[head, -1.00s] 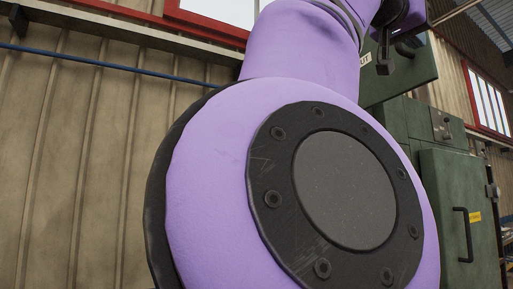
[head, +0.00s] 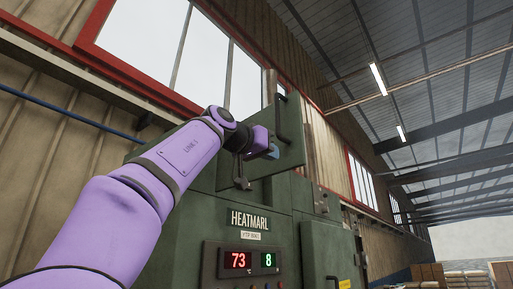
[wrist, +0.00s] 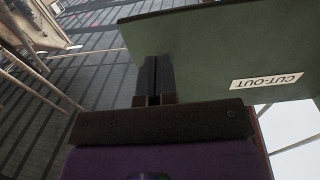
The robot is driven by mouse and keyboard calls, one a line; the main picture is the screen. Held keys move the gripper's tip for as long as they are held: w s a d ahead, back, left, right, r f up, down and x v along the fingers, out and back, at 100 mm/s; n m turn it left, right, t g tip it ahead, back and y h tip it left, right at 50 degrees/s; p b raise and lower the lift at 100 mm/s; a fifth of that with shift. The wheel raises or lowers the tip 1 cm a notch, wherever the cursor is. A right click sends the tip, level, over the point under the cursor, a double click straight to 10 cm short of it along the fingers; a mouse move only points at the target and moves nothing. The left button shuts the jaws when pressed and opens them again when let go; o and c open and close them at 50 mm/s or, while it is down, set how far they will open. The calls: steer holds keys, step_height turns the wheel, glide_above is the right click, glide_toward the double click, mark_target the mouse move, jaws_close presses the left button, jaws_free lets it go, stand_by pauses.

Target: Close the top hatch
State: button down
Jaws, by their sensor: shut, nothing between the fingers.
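The top hatch (head: 293,148) is a dark green panel standing raised and open on top of the green machine (head: 205,205). In the wrist view the hatch (wrist: 215,60) fills the upper right, with an upside-down "CUT-OUT" label (wrist: 267,81).
A green cabinet door (head: 325,250) is at the right. A corrugated wall with red-framed windows (head: 190,50) stands behind. Pallets of goods (head: 465,279) are far right.

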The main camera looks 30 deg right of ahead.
mark_target(289, 160)
steer(key=shift+x, duration=2.6)
steer(key=shift+d, duration=0.1)
